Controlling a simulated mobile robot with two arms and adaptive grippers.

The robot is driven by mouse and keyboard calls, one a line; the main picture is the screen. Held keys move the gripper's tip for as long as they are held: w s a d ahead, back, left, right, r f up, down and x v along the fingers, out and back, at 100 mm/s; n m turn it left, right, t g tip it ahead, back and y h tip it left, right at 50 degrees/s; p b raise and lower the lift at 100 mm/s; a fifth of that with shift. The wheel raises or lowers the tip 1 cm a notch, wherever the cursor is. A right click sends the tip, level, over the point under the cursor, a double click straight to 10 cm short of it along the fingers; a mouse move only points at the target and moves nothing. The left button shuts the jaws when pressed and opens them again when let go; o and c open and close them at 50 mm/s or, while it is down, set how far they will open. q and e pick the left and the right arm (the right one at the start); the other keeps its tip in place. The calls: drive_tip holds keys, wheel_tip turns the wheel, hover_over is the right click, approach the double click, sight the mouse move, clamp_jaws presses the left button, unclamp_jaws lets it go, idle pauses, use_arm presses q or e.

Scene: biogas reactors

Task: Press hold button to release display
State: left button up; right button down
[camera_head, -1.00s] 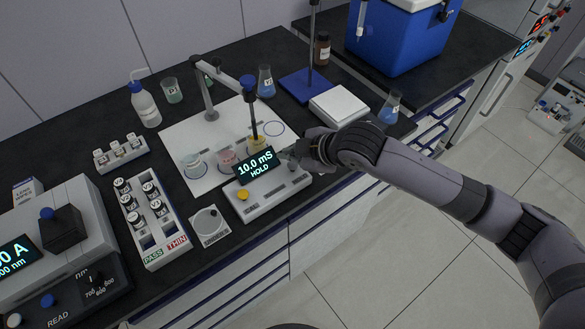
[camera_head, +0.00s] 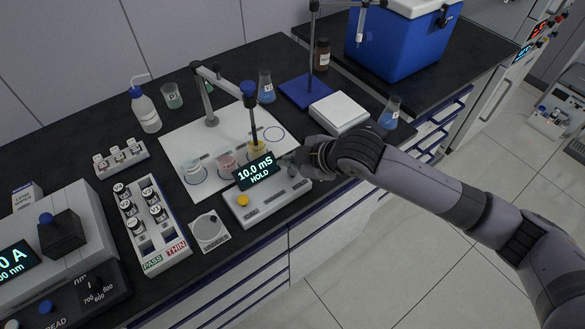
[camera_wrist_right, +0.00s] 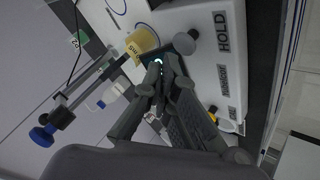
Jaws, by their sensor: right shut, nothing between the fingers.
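The meter (camera_head: 270,203) is a white box on the bench with a dark tilted display (camera_head: 254,171) reading "10.0 mS HOLD". A yellow button (camera_head: 243,200) sits on its left front. In the right wrist view, a grey round button (camera_wrist_right: 186,42) stands beside the printed word HOLD (camera_wrist_right: 222,32). My right gripper (camera_wrist_right: 158,77) is shut and empty, its fingertips close to the display's edge and a little apart from that button in the picture. In the head view the right gripper (camera_head: 285,160) is at the display's right end; contact cannot be told. My left gripper is not in view.
A probe stand (camera_head: 207,105) holds a blue-topped probe in a yellow beaker (camera_head: 257,147) behind the meter. Other beakers stand on the white mat (camera_head: 180,140). A vial rack (camera_head: 170,243) and a small round dish (camera_head: 209,230) are left of the meter.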

sight(291, 172)
drive_tip(key=shift+f, duration=0.2)
idle(0.4)
drive_tip(key=shift+f, duration=0.2)
drive_tip(key=shift+f+b, duration=0.3)
drive_tip(key=shift+f, duration=0.65)
idle(0.9)
drive_tip(key=shift+r, duration=0.1)
drive_tip(key=shift+r+p, duration=1.25)
drive_tip(key=shift+p, duration=0.2)
wheel_tip(291, 172, up, 5)
drive_tip(key=p, duration=0.5)
drive_tip(key=shift+r, duration=0.1)
